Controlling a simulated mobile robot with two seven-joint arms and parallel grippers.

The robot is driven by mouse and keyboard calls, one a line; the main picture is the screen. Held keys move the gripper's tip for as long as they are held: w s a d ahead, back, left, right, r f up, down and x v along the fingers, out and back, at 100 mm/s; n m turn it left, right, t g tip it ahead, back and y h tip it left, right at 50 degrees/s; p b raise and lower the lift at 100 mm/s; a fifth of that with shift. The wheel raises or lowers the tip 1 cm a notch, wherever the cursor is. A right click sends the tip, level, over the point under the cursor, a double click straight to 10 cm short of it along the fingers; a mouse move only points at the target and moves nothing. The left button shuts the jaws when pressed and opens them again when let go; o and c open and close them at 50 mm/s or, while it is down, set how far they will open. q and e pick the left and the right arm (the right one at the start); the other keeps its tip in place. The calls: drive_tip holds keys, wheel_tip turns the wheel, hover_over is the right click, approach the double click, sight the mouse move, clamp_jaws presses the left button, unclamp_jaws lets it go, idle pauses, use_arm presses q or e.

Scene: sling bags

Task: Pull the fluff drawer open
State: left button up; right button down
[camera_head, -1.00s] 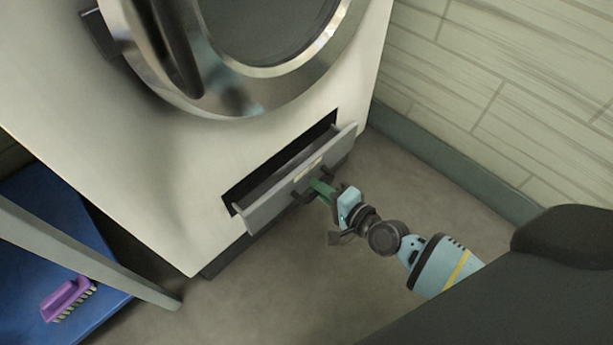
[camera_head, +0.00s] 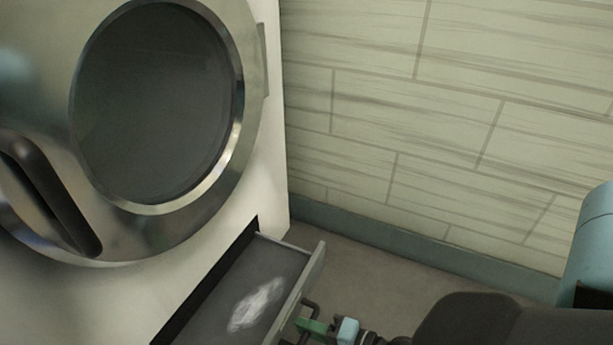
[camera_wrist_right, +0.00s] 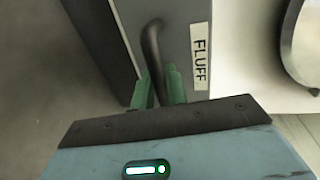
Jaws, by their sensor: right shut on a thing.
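The fluff drawer (camera_head: 272,270) is pulled out from the white dryer, and its grey inside shows with a patch of white fluff (camera_head: 257,305) on its floor. In the right wrist view, the drawer front (camera_wrist_right: 180,30) carries a label reading FLUFF (camera_wrist_right: 200,57). My right gripper (camera_head: 313,327) is at the outer side of the drawer front. Its green fingers (camera_wrist_right: 160,88) are shut on the dark bar handle (camera_wrist_right: 153,48). The near end of the drawer is cut off by the picture's bottom edge. My left gripper is not in view.
The dryer (camera_head: 265,190) with its round door (camera_head: 155,95) stands above and left of the drawer. A tiled wall (camera_head: 440,120) with a grey-green skirting (camera_head: 400,240) runs along the right. A strip of bare floor (camera_head: 370,265) lies between drawer and wall.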

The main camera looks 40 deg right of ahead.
drive_tip(key=c, duration=1.5)
unclamp_jaws()
drive_tip(key=p+v, duration=0.2)
drive_tip(key=v, duration=0.5)
drive_tip(key=shift+s, duration=0.35)
drive_tip(key=shift+d+r, duration=0.1)
